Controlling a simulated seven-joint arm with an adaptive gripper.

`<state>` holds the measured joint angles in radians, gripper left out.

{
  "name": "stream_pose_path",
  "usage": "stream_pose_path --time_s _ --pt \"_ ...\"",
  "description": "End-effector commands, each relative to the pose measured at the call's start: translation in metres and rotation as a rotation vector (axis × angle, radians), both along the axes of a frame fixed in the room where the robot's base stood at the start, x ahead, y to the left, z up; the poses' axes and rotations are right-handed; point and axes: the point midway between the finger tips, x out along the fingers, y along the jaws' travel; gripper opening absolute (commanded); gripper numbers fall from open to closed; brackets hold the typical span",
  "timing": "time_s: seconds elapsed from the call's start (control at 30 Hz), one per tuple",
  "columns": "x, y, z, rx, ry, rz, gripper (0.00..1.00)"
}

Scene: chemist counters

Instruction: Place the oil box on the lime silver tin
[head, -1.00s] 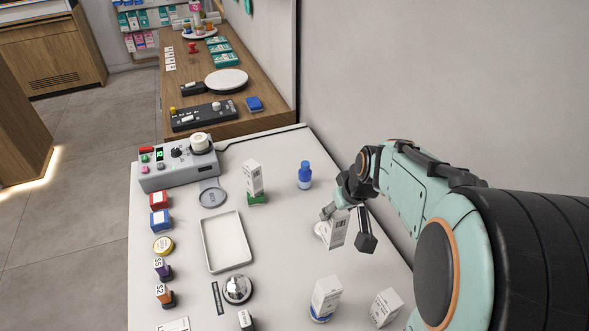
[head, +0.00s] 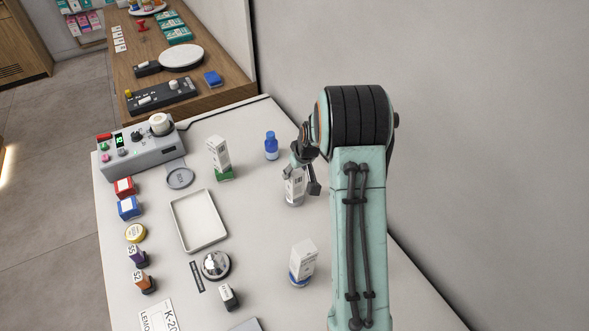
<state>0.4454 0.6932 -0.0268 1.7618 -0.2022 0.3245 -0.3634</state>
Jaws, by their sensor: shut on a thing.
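My gripper (head: 305,178) is shut on a white box (head: 294,186) with dark print, which I take to be the oil box. Its label is too small to read. The box is upright, partly covered by the fingers. A pale round thing (head: 294,203), possibly the lime silver tin, shows at the foot of the box. I cannot tell whether the box touches it. Another white box (head: 218,152) stands on a green base (head: 224,174) to the left. A third white box (head: 303,259) stands on a blue base (head: 299,281) nearer the front.
A blue bottle (head: 271,148) stands close behind the gripper on the left. A white tray (head: 178,210), a grey disc (head: 180,179) and a silver bell (head: 215,265) lie further left. A wall (head: 430,130) bounds the right side. The counter between tray and gripper is clear.

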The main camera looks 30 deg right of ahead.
Motion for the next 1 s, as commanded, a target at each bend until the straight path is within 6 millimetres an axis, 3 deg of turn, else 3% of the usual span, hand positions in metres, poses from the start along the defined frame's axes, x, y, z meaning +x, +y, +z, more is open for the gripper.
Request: stream_pose_path --time_s 0.3,0.33,0.4,0.77,1.0 --pt "0.000 0.000 -0.002 0.000 -0.001 0.000 0.02" --pt "0.000 0.000 -0.002 0.000 -0.002 0.000 0.44" --pt "0.000 0.000 -0.002 0.000 -0.002 0.001 0.64" --pt "0.000 0.000 0.002 -0.001 -0.002 0.001 0.64" --pt "-0.016 0.000 0.042 -0.002 -0.006 0.000 0.64"
